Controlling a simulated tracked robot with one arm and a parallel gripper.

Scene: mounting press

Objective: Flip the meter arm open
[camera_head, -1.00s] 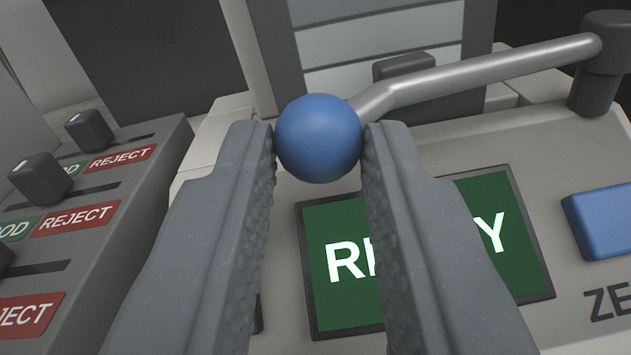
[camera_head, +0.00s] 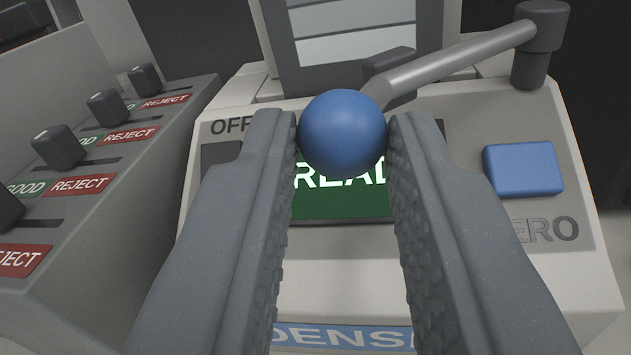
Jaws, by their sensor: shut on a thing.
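The meter arm (camera_head: 455,62) is a grey bent bar that runs from a dark pivot post (camera_head: 541,30) at the upper right to a blue ball knob (camera_head: 342,133) at its left end. My gripper (camera_head: 342,135) is shut on the blue knob, with one finger on each side of it. The meter body (camera_head: 560,262) is pale grey. Its green screen (camera_head: 335,205) shows "READ" and is partly hidden behind the knob and my right finger. A blue button (camera_head: 523,168) marked ZERO is on the right.
A grey panel with several black sliders (camera_head: 58,146) and red and green GOOD/REJECT labels stands close on the left. A grey upright block with pale panels (camera_head: 352,47) stands behind the meter. The area right of the meter is dark.

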